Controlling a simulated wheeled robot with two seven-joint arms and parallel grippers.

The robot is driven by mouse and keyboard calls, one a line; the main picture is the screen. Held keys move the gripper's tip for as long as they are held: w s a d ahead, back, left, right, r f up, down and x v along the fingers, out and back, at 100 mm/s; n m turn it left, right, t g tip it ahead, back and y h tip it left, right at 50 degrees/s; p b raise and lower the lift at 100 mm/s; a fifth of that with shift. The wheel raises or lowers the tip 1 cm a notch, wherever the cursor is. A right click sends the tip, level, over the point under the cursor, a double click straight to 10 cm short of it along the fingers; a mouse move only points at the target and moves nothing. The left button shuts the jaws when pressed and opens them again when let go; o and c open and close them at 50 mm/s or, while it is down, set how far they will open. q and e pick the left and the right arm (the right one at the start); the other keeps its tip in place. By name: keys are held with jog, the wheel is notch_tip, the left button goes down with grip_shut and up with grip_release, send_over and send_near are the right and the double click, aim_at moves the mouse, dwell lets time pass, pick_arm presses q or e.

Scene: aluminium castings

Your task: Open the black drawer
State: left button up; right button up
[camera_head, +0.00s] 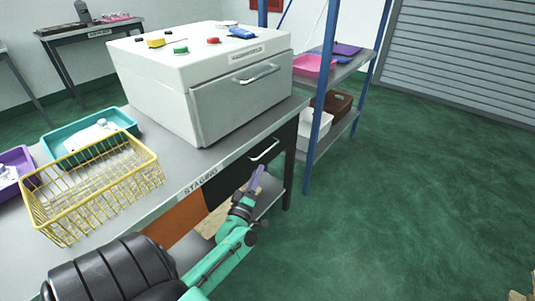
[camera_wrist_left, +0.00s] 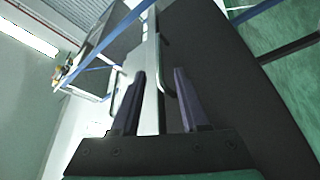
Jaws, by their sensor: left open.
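The black drawer (camera_head: 250,167) sits under the grey staging table top, its front looking flush and closed. Its pale bar handle (camera_head: 265,150) runs across the upper front. My left gripper (camera_head: 257,176) is open just below and in front of the handle. In the left wrist view the two dark fingers of my left gripper (camera_wrist_left: 160,75) are spread, and the handle (camera_wrist_left: 162,45) lines up with the gap between their tips. I cannot tell how deep it is between them. The drawer front (camera_wrist_left: 215,55) fills the right of that view. My right gripper is not in view.
A white box machine (camera_head: 200,85) stands on the table (camera_head: 165,200), with a yellow wire basket (camera_head: 95,190) and a teal tray (camera_head: 90,135) to its left. A blue-posted shelf rack (camera_head: 318,110) stands right of the drawer. Green floor in front is open.

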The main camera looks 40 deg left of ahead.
aim_at(267, 151)
pick_arm(q)
jog(key=b+x, duration=0.1)
jog(key=x, duration=0.9)
jog(key=shift+w+r, duration=0.1)
jog(key=shift+w, duration=0.15)
jog(key=shift+c, duration=0.3)
grip_shut()
dwell(0.5)
